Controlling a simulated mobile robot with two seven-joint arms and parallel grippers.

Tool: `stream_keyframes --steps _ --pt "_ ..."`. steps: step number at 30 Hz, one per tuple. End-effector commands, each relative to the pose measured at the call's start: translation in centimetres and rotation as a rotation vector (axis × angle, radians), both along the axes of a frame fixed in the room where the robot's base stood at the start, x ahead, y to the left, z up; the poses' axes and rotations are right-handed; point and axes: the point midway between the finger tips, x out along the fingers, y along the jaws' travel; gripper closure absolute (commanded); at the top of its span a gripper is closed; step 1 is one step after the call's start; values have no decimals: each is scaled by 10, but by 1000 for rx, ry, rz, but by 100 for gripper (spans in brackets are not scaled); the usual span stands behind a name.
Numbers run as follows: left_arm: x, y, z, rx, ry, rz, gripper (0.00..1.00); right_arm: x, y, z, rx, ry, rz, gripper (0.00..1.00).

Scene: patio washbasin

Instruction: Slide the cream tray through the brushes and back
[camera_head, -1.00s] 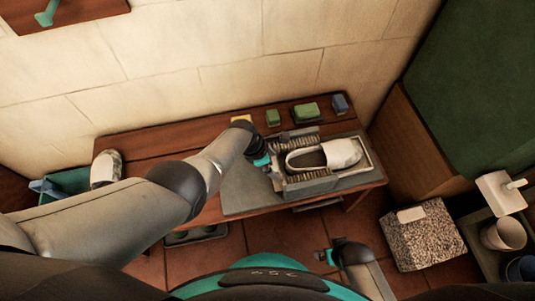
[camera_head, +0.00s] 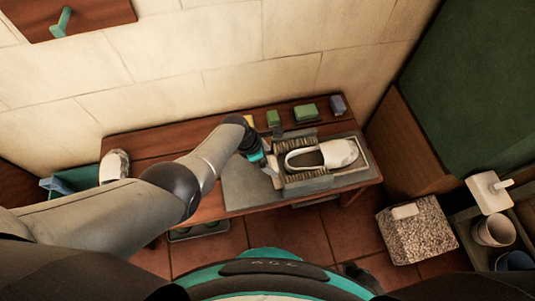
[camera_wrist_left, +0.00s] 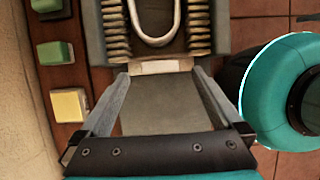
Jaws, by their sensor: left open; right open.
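The cream tray (camera_head: 365,157) sits on the grey board between two rows of bristle brushes and carries a white slip-on shoe (camera_head: 340,153). The brushes (camera_head: 299,144) stand along both sides of the shoe's open heel end. My left gripper (camera_head: 272,168) is at the tray's left end. In the left wrist view its two fingers (camera_wrist_left: 160,76) are apart, with the tray's pale end tab (camera_wrist_left: 160,66) just ahead, between the tips. I cannot tell whether they touch it. My right gripper's jaws are hidden; only a dark part of that arm shows at the bottom.
A green block (camera_head: 305,112), a blue block (camera_head: 338,104) and a yellow block (camera_wrist_left: 70,105) lie along the bench's back edge. Another white shoe (camera_head: 115,166) stands at the bench's left end. A speckled stone block (camera_head: 418,232) stands on the floor at right.

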Motion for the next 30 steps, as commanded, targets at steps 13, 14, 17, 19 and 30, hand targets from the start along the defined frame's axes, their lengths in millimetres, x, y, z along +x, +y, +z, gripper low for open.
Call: stream_keyframes --steps 13,14,17,19,30 --pt "-1 3 6 1 0 -1 0 -12 -7 1 -6 3 0 0" --pt "-1 3 6 1 0 -1 0 -12 -7 1 -6 3 0 0" --pt "-1 3 6 1 0 -1 0 -12 -7 1 -6 3 0 0" --pt "-2 4 6 4 -1 -6 0 -12 -7 2 -5 1 0 0" --pt "-102 64 -19 203 -146 -500 0 -16 5 59 12 8 -2 0"
